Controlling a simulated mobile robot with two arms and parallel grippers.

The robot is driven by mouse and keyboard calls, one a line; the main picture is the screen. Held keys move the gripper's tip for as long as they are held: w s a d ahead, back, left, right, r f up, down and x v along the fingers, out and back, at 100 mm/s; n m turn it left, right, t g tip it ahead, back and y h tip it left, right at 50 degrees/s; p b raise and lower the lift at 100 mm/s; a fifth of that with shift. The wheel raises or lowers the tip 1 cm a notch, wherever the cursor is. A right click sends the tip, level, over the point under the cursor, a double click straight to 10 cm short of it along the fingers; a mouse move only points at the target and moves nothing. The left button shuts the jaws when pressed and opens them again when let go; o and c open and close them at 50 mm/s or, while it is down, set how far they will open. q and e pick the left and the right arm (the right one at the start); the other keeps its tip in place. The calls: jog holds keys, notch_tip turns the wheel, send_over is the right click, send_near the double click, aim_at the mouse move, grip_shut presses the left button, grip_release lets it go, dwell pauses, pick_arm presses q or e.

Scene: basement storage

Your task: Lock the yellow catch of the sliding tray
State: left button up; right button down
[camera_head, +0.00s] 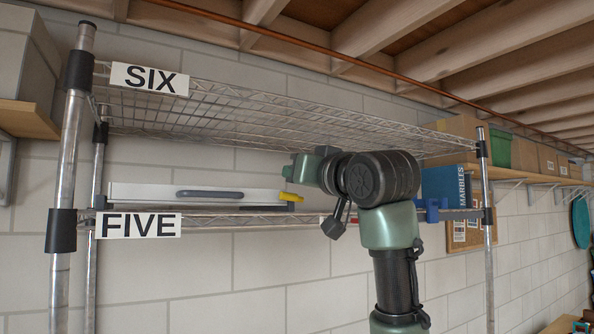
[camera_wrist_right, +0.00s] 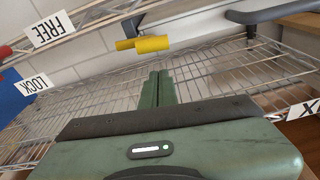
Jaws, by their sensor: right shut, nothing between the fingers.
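The sliding tray (camera_head: 140,193) is a long pale grey front with a dark handle (camera_head: 222,194), lying on the shelf marked FIVE. Its yellow catch (camera_head: 291,197) sticks out at the tray's right end. The catch also shows in the right wrist view (camera_wrist_right: 152,43), beyond my fingertips. My right gripper (camera_head: 290,171) is shut and empty, just above the catch in the head view. In the wrist view its fingers (camera_wrist_right: 158,74) show a gap to the catch. A FREE label (camera_wrist_right: 50,28) and a LOCK label (camera_wrist_right: 33,83) are at the left there. My left gripper is not in view.
The wire shelf marked SIX (camera_head: 230,112) is close above my right gripper. Metal posts (camera_head: 70,150) stand at both ends. A blue MARBLES box (camera_head: 446,187) and a blue clamp-like part (camera_head: 432,210) are to the right of my arm.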

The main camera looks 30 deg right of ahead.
pick_arm(q)
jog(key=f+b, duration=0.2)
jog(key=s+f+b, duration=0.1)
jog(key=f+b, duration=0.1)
jog(key=b, duration=0.1)
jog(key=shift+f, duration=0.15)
pick_arm(e)
jog(key=s, duration=0.9)
jog(key=shift+s+d+f, duration=0.15)
jog(key=shift+s+d, duration=0.05)
jog(key=shift+s, duration=0.15)
jog(key=shift+w, duration=0.1)
